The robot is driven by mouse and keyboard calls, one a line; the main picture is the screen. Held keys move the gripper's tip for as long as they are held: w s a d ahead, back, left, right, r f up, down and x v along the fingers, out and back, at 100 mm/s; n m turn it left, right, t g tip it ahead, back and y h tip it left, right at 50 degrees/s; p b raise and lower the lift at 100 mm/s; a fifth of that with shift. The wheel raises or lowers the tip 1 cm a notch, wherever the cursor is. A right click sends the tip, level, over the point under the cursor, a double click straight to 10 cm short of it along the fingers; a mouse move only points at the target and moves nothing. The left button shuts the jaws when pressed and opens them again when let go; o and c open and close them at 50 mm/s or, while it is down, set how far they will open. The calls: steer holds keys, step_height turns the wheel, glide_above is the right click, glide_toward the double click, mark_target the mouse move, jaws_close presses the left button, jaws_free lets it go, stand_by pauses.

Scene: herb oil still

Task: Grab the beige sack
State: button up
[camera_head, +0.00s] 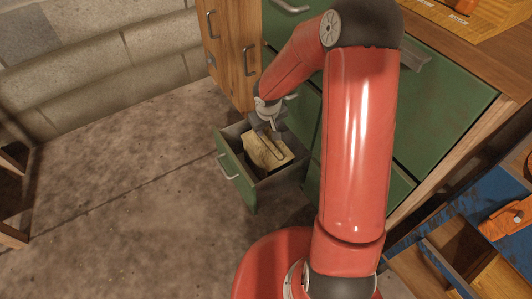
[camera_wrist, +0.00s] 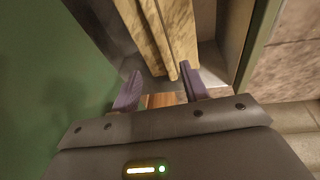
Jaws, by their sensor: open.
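The beige sack (camera_head: 262,150) lies inside an open drawer (camera_head: 233,172) low in the green cabinet. In the wrist view the sack (camera_wrist: 160,30) fills the top middle, with a fold or edge running down its length. My gripper (camera_head: 270,133) reaches down into the drawer at the sack's far end. In the wrist view its two purple-grey fingers (camera_wrist: 160,88) stand apart, with the sack's near end just beyond and partly between them. I cannot tell whether they touch it.
The drawer's walls stand close around the sack and my gripper. A wooden cabinet (camera_head: 232,50) with metal handles stands behind. The stone floor (camera_head: 120,200) at the left is clear.

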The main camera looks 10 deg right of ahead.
mark_target(267, 140)
steer(key=x, duration=0.2)
steer(key=b+x, duration=0.1)
steer(key=x, duration=0.3)
steer(key=shift+s+a+f+b, duration=0.2)
steer(key=shift+s+f+b, duration=0.15)
steer(key=shift+f, duration=0.1)
steer(key=shift+w+d+f, duration=0.1)
steer(key=shift+w+f, duration=0.1)
steer(key=shift+f, duration=0.25)
jaws_close()
steer(key=shift+r, duration=0.1)
stand_by(0.5)
